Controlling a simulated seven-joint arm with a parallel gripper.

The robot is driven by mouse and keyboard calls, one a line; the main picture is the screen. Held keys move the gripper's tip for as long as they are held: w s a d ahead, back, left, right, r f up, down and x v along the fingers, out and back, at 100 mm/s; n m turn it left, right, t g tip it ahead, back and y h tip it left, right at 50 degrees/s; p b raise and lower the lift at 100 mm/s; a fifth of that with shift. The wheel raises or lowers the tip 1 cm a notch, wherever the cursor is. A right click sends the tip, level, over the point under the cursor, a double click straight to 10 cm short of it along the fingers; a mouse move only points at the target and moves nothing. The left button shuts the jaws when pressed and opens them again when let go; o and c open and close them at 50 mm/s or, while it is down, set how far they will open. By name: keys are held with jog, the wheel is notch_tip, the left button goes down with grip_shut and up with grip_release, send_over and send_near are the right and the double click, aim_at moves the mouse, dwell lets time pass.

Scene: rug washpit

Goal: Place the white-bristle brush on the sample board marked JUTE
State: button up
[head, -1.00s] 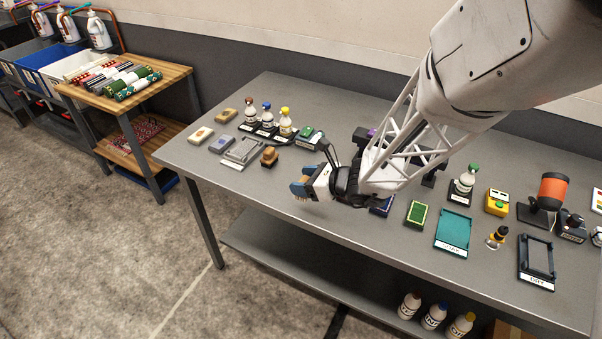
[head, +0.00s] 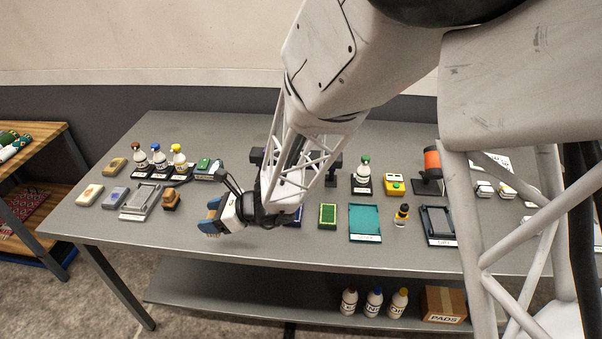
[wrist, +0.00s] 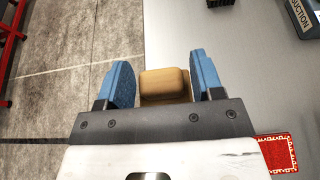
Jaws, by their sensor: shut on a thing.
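My gripper (head: 211,216) is shut on a brush with a tan wooden block (wrist: 165,85), held between its blue fingers above the table's front edge. Its pale underside shows at the fingertips in the head view; the bristle colour is not clear. A teal board (head: 364,222) with a white label lies right of my gripper. A dark framed holder (head: 437,222), also labelled, lies further right. A red board with a white border (wrist: 274,156) shows partly in the wrist view. I cannot read JUTE on any label.
Bare tabletop lies along the front.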

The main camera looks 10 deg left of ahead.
aim_at(214, 213)
notch_tip(214, 213, up, 12)
jog(key=w+d+m+t+h, duration=0.1)
jog(key=w+d+m+t, duration=0.3)
jog(key=w+d, duration=1.2)
jog(key=w+d+m+t+h, duration=0.1)
jog(key=w+d+m+t, duration=0.25)
jog(key=w+d, duration=1.2)
jog(key=s+d+m+t+h, duration=0.1)
jog(key=d+m+t+h, duration=0.2)
jog(key=d, duration=2.2)
jog(key=s+d+m+t+h, duration=0.2)
jog(key=d+m+h, duration=0.1)
jog(key=d, duration=2.2)
notch_tip(214, 213, down, 11)
jog(key=shift+d, duration=0.4)
jog(key=shift+w+d+r, duration=0.1)
jog(key=shift+w, duration=0.15)
